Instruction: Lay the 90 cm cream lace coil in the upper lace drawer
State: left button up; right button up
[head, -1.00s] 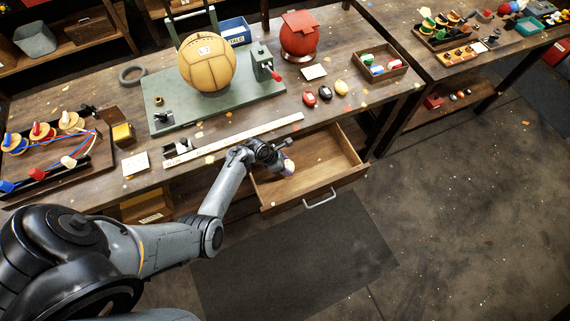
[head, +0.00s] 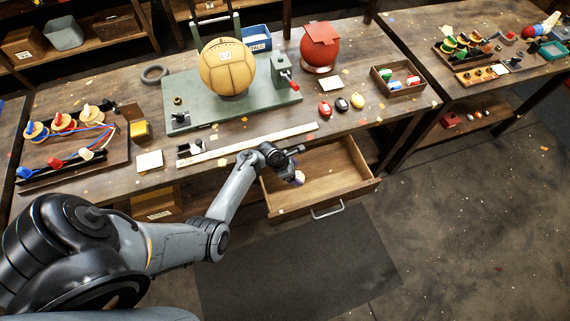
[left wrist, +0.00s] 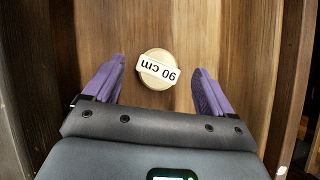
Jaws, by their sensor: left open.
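The cream lace coil (left wrist: 158,69) is a small round disc with a white "90 cm" label, upside down in the left wrist view. It appears to lie on the wooden floor of the open drawer (head: 330,178). My left gripper (head: 298,177) reaches down into the left part of that drawer. In the left wrist view its purple fingers (left wrist: 158,85) are open on either side of the coil, with a gap on each side. In the head view the coil cannot be made out at the gripper. My right gripper is not in view.
The drawer is pulled out below the bench, with a metal handle (head: 327,209) on its front. Above it, a long pale ruler (head: 250,141) lies along the bench edge. A tan ball (head: 227,66) stands on a green base (head: 190,97). The drawer's right part is empty.

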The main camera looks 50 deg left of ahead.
pick_arm(q)
jog(key=s+a+r+m+g+y+p, duration=0.1)
jog(key=s+a+r+m+y+p, duration=0.15)
jog(key=s+r+m, duration=0.45)
jog(key=s+a+r+m+y+p, duration=0.2)
jog(key=s+a+r+m, duration=0.2)
jog(key=r, duration=0.4)
jog(key=s+d+r+m, duration=0.5)
jog(key=s+d+m, duration=0.1)
jog(key=d+m, duration=0.3)
jog(key=s+d+r+m+h, duration=0.1)
jog(key=s+d+r+m, duration=0.5)
jog(key=d+m, duration=0.3)
jog(key=shift+s+m, duration=0.5)
jog(key=shift+m, duration=0.6)
jog(key=shift+d+r, duration=0.1)
notch_tip(320, 180, up, 14)
jog(key=p, duration=1.4)
jog(key=shift+r, duration=0.2)
